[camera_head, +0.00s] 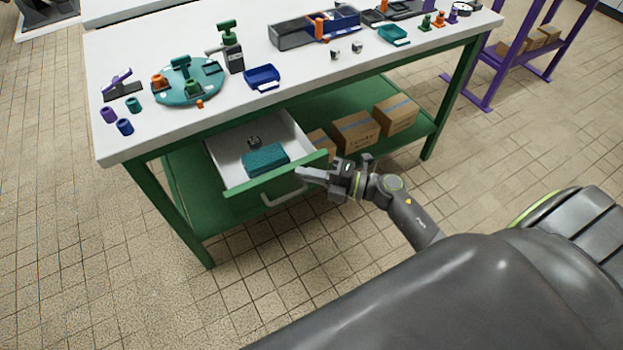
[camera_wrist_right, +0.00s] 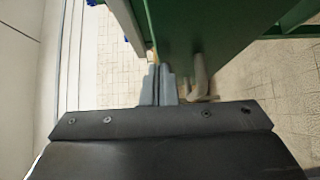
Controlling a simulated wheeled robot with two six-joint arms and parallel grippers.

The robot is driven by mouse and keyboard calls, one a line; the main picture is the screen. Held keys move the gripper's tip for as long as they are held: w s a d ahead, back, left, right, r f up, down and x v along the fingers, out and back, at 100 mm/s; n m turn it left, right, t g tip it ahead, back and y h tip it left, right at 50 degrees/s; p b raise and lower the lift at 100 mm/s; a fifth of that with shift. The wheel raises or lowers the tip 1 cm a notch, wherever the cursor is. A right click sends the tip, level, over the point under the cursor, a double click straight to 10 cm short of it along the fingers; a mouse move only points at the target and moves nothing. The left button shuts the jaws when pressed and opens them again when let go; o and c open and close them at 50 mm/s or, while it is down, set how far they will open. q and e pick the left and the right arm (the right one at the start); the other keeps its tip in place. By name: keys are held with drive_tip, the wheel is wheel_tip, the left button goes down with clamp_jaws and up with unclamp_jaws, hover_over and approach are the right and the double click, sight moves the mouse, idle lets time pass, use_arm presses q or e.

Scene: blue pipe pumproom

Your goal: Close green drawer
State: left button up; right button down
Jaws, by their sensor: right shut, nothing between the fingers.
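The green drawer (camera_head: 275,175) under the white-topped table is pulled open, and its front shows green with a pale handle (camera_head: 284,196). Inside the drawer lie a teal block (camera_head: 264,158) and a small dark item (camera_head: 254,142). My right gripper (camera_head: 300,174) is shut and empty, with its fingertips at the right part of the drawer front. In the right wrist view the closed fingers (camera_wrist_right: 160,84) are at the green front (camera_wrist_right: 200,35), beside the handle (camera_wrist_right: 200,78). I cannot tell whether they touch it. My left gripper is not in view.
The white tabletop (camera_head: 130,60) carries a teal round plate (camera_head: 190,85), bins and small coloured parts. Cardboard boxes (camera_head: 356,131) stand on the green lower shelf right of the drawer. A purple rack (camera_head: 515,50) stands at the far right. The tiled floor in front is clear.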

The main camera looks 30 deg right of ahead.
sight(282, 147)
drive_tip(key=w+b, duration=0.1)
drive_tip(key=w, duration=0.6)
drive_tip(key=shift+a, duration=0.1)
drive_tip(key=w+b, duration=0.3)
drive_tip(key=w, duration=0.4)
drive_tip(key=shift+a+f, duration=0.1)
drive_tip(key=shift+a, duration=0.05)
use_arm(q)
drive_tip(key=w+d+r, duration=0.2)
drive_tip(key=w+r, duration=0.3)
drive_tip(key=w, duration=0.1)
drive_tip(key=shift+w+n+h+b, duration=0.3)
use_arm(e)
drive_tip(key=shift+w, duration=0.85)
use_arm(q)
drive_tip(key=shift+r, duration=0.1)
use_arm(e)
drive_tip(key=shift+s, duration=0.1)
